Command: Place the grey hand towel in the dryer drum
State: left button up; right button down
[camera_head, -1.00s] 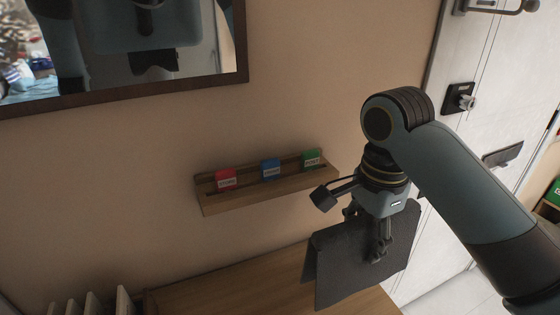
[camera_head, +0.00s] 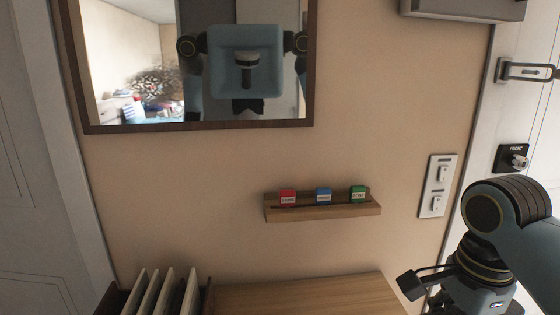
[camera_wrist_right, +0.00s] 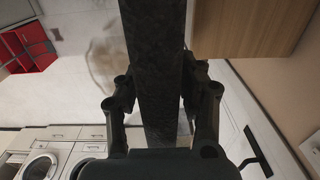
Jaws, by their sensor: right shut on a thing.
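The dark grey towel (camera_wrist_right: 155,55) hangs between the fingers of my right gripper (camera_wrist_right: 160,88) in the right wrist view. The gripper is shut on it, and the cloth runs up the middle of that view as a long strip. In the head view only my right wrist shows at the lower right; its fingers and the towel are below the frame. White machines with round doors, one of them a front-loader (camera_wrist_right: 40,165), stand at the lower left of the right wrist view. I cannot tell which is the dryer. My left gripper is not in view.
A wooden surface (camera_head: 310,295) with an upright rack (camera_head: 165,292) lies below the mirror (camera_head: 190,127). A small wall shelf (camera_head: 325,212) holds red, blue and green tags. A door stands at the right. The right wrist view shows red crates (camera_wrist_right: 28,48) and open pale floor (camera_wrist_right: 75,85).

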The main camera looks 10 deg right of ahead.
pick_arm(q)
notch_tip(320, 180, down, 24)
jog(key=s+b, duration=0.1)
jog(key=b, duration=2.2)
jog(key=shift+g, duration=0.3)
pick_arm(e)
notch_tip(320, 180, down, 24)
jog(key=shift+w+f, duration=0.2)
jog(key=shift+f, duration=0.05)
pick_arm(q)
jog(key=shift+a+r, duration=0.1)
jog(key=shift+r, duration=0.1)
